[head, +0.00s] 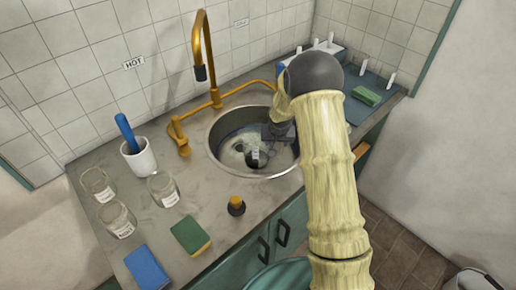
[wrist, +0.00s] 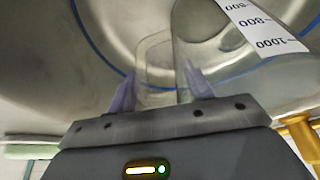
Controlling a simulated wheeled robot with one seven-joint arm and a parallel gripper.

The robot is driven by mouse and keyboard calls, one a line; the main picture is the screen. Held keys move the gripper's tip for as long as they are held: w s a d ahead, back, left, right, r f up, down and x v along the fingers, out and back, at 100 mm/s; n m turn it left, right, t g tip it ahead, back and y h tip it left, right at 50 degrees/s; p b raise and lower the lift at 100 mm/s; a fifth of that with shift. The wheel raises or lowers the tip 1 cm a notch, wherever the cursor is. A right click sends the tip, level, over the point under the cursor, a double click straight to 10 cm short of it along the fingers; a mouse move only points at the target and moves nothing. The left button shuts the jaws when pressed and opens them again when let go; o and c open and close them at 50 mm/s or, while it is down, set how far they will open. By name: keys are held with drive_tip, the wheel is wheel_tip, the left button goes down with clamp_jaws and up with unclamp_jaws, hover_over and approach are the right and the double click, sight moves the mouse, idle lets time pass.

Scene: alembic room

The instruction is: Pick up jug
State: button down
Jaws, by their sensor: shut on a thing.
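The jug (wrist: 262,50) is clear, with a white scale strip marked up to 1000. In the wrist view its body fills the upper right, and its clear handle lies between my two purple fingers. My gripper (wrist: 157,82) is shut on the jug's handle. In the head view my gripper (head: 258,157) reaches down into the round metal sink (head: 222,164), and the jug (head: 238,148) is seen faintly there, partly hidden by my gripper. I cannot tell whether the jug touches the sink bottom.
A brass tap (head: 214,95) rises behind the sink. Glass jars (head: 117,220) and a white cup (head: 138,158) with a blue-handled tool stand on the left. A drying rack (head: 378,100) is at right.

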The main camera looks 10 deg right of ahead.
drive_tip(key=shift+w+d+r, duration=0.1)
drive_tip(key=shift+w+d, duration=0.05)
drive_tip(key=shift+r, duration=0.25)
drive_tip(key=shift+r, duration=4.8)
